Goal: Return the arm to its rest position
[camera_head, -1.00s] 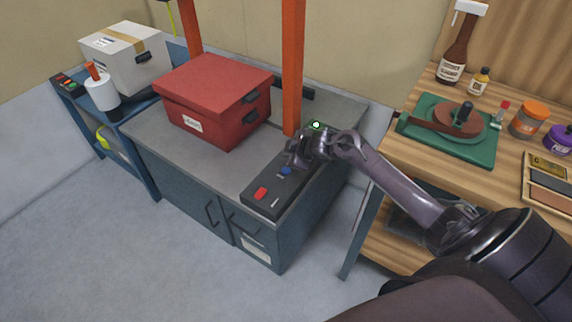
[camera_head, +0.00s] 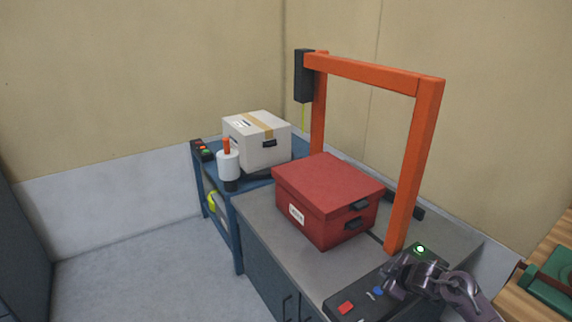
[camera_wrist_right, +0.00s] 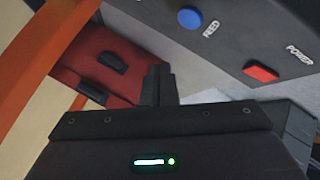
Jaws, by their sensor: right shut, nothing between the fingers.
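My right gripper (camera_head: 402,268) is over the black control panel (camera_head: 345,304) at the front right of the grey machine cabinet. The panel has a red button, a blue button and a lit green light. In the right wrist view my fingers (camera_wrist_right: 159,82) are together, with nothing between them. That view also shows the blue button (camera_wrist_right: 191,18) marked FEED and the red button (camera_wrist_right: 261,73) marked POWER. They look apart from the fingertips. My left gripper is not in view.
A red lidded box (camera_head: 325,195) sits on the cabinet beneath an orange frame (camera_head: 415,160). A white taped box (camera_head: 257,140) and a white bottle (camera_head: 228,165) stand on the blue side stand. A wooden bench (camera_head: 545,265) with a green item is at right. Grey floor lies open at front left.

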